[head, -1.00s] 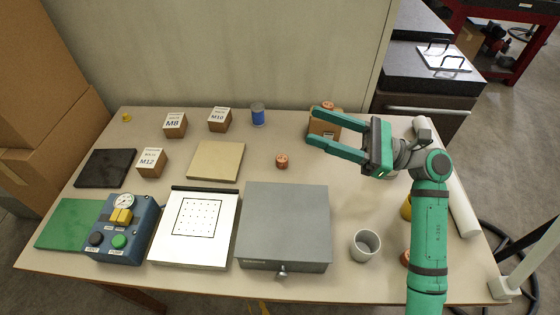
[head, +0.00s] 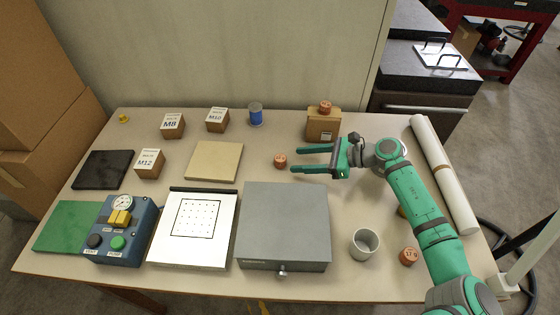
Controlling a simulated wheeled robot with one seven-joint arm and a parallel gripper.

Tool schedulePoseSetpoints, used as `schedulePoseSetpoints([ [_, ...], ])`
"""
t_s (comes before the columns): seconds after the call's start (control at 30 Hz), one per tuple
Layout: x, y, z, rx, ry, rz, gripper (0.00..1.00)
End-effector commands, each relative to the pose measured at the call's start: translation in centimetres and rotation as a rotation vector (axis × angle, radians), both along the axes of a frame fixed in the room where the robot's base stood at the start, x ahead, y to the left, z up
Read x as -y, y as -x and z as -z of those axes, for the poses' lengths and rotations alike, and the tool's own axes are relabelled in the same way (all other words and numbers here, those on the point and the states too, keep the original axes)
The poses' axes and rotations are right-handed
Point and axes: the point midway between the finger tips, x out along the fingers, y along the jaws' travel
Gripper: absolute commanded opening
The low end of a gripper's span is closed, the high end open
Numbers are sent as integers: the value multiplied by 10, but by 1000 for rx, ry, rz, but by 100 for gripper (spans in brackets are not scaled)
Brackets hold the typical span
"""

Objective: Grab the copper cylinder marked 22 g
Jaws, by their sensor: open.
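A small copper cylinder (head: 280,161) stands on the table near the middle; its marking is too small to read. A second copper cylinder (head: 325,107) sits on top of a brown box (head: 323,125) at the back; its mark is also unreadable. A third copper cylinder (head: 408,256) at the front right appears to read 17 g. My gripper (head: 294,161) is open and empty, its fingers pointing left. Its fingertips are just right of the middle cylinder, with that cylinder roughly in line with the gap between them.
A grey case (head: 285,222) lies in front of the middle cylinder, and a beige plate (head: 215,161) lies to its left. A blue can (head: 256,115) stands behind it. A grey cup (head: 365,244) and a white roll (head: 444,175) are at the right.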

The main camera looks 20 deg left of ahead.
Motion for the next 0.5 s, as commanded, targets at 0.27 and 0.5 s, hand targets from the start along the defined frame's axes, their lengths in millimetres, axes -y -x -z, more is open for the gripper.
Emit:
schedulePoseSetpoints([
  [0.27, -27, 5, 9, -1, -1, -3, 52],
  [0.5, -52, 7, 18, -2, -1, -1, 52],
])
